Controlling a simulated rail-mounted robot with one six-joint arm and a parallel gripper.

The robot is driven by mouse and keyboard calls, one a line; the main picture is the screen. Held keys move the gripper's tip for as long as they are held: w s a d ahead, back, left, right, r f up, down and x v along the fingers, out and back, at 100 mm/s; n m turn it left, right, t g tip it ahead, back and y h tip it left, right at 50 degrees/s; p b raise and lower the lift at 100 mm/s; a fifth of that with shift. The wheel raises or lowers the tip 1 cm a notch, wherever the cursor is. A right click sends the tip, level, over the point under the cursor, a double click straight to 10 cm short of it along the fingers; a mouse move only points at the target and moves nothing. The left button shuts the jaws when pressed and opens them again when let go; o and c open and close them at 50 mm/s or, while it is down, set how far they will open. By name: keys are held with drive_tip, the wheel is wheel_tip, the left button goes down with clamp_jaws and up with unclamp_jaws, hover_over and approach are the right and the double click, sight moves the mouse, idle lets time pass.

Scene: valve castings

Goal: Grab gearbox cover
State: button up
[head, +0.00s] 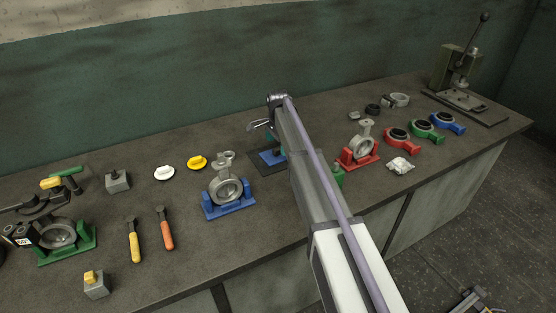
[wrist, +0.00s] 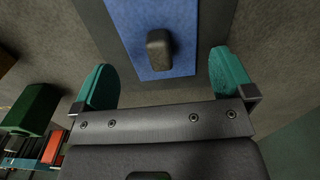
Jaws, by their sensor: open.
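My gripper (wrist: 163,70) is open in the wrist view, its two teal fingers wide apart with nothing between them. Beyond them, a blue plate (wrist: 133,20) carries a small dark grey rounded block (wrist: 159,46). The block is roughly in line with the gap, a little past the fingertips. In the head view my arm hides much of this spot, and the blue plate (head: 268,158) shows on a dark mat below my gripper. I cannot tell for sure which thing is the gearbox cover; the grey block on the plate could be part of it.
A blue fixture with a grey casting (head: 229,190) stands left of my arm, a red one (head: 360,155) right. White (head: 164,173) and yellow (head: 197,162) caps lie further left. Red, green and blue ringed parts (head: 420,128) line the right. A press (head: 462,75) stands far right.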

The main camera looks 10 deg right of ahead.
sight(278, 148)
wheel_tip(278, 148, down, 4)
drive_tip(key=shift+f+b, duration=0.1)
drive_tip(key=shift+b, duration=1.1)
drive_tip(key=shift+r, duration=0.3)
drive_tip(key=shift+c, duration=0.2)
drive_tip(key=c, duration=0.9)
